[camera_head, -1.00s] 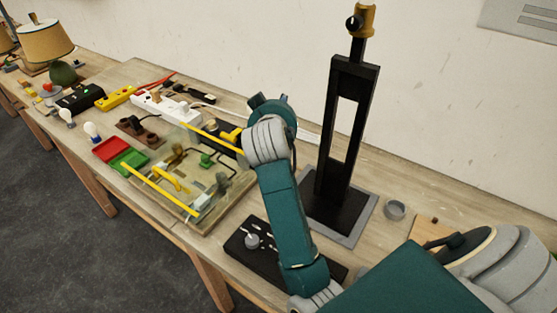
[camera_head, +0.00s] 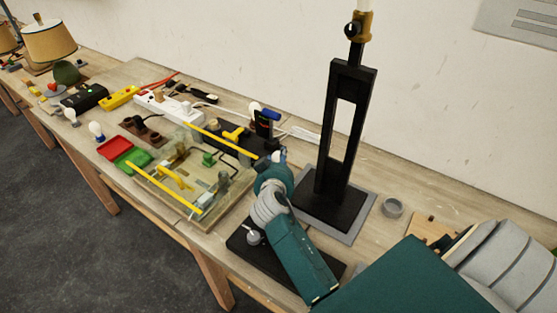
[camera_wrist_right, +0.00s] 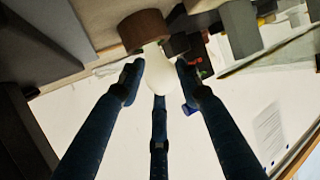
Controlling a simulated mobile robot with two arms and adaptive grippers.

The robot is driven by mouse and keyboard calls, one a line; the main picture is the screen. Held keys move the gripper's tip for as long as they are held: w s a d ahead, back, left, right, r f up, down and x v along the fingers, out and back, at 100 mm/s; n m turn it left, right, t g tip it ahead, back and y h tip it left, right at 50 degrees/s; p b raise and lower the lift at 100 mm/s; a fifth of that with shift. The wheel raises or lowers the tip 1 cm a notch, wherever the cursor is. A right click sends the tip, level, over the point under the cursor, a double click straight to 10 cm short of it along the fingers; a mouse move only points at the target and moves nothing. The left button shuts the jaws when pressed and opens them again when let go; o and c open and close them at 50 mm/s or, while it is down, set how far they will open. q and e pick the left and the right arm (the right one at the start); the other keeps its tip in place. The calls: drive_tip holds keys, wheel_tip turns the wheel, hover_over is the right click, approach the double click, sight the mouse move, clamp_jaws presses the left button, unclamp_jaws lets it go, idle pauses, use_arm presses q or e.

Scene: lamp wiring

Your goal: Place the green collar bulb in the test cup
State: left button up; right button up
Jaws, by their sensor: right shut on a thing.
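My right gripper (camera_head: 272,162) is low over the workbench, just beyond the black base plate, and its arm hides part of that area. In the right wrist view, the fingers of my right gripper (camera_wrist_right: 157,82) are closed around a white glass bulb (camera_wrist_right: 153,66). The bulb's inner end meets a brown round cup (camera_wrist_right: 143,27); I cannot tell whether it is seated in it or only in front of it. Which cup is the test cup is not clear. My left gripper is not in view.
A tall black stand (camera_head: 345,140) rises just right of the gripper. Left are a board with yellow bars (camera_head: 190,195), green tray (camera_head: 130,161), red tray (camera_head: 113,147) and a blue-collared bulb (camera_head: 97,130). A grey ring (camera_head: 392,207) lies right of the stand on clear wood.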

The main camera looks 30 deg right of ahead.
drive_tip(key=shift+f, duration=0.15)
drive_tip(key=o, duration=0.9)
drive_tip(key=shift+s+a, duration=0.35)
drive_tip(key=shift+s, duration=0.05)
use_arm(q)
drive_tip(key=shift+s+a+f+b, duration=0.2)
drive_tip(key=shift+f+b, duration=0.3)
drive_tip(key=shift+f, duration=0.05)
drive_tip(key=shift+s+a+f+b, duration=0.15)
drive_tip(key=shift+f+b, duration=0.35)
use_arm(e)
drive_tip(key=v, duration=0.6)
drive_tip(key=shift+s+r, duration=0.2)
drive_tip(key=shift+r, duration=0.15)
drive_tip(key=shift+a, duration=0.1)
